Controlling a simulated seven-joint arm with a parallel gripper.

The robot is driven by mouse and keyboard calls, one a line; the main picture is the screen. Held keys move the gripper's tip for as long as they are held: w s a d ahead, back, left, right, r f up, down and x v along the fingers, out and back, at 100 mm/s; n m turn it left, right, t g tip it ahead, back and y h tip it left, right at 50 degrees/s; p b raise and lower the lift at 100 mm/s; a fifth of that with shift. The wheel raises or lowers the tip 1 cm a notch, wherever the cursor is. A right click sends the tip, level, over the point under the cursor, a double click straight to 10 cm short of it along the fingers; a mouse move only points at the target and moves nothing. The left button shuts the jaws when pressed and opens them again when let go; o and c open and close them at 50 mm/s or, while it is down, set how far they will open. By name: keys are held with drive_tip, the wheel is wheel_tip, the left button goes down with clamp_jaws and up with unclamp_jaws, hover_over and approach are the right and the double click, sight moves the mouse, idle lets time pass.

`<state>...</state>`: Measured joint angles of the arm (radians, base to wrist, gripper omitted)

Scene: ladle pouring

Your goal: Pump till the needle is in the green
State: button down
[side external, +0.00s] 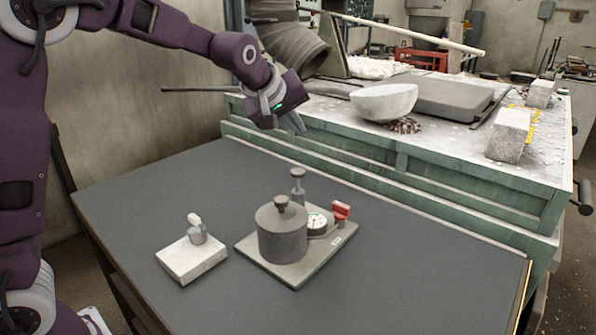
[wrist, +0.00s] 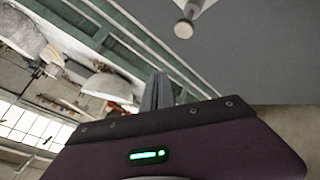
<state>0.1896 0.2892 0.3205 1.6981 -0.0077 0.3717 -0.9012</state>
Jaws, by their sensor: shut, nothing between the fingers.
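A grey plate (side external: 296,279) lies on the dark table and carries the pump parts. On it stand a dark grey cylinder (side external: 282,236) with a knob (side external: 281,201) on top, a thinner knobbed post (side external: 298,184) behind it, and a round white-faced gauge (side external: 317,223). A red-topped piece (side external: 341,211) stands at the plate's right corner. The needle and any green zone are too small to read. My gripper (side external: 297,123) is shut and empty, above and behind the plate, touching nothing. The wrist view shows its fingers (wrist: 159,92) together and a round knob (wrist: 183,29) at the top.
A pale block (side external: 187,264) with a small grey fitting and white lever sits left of the plate. A green workbench (side external: 380,155) with a pale bowl (side external: 383,101) and pale blocks (side external: 508,136) stands behind. The table (side external: 430,270) is clear on the right.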

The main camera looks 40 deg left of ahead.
sight(295, 173)
drive_tip(key=shift+f, duration=3.6)
drive_tip(key=shift+f, duration=0.1)
drive_tip(key=shift+f, duration=0.3)
drive_tip(key=shift+f, duration=1.9)
idle(0.4)
drive_tip(key=shift+r, duration=2.3)
drive_tip(key=shift+r, duration=2.5)
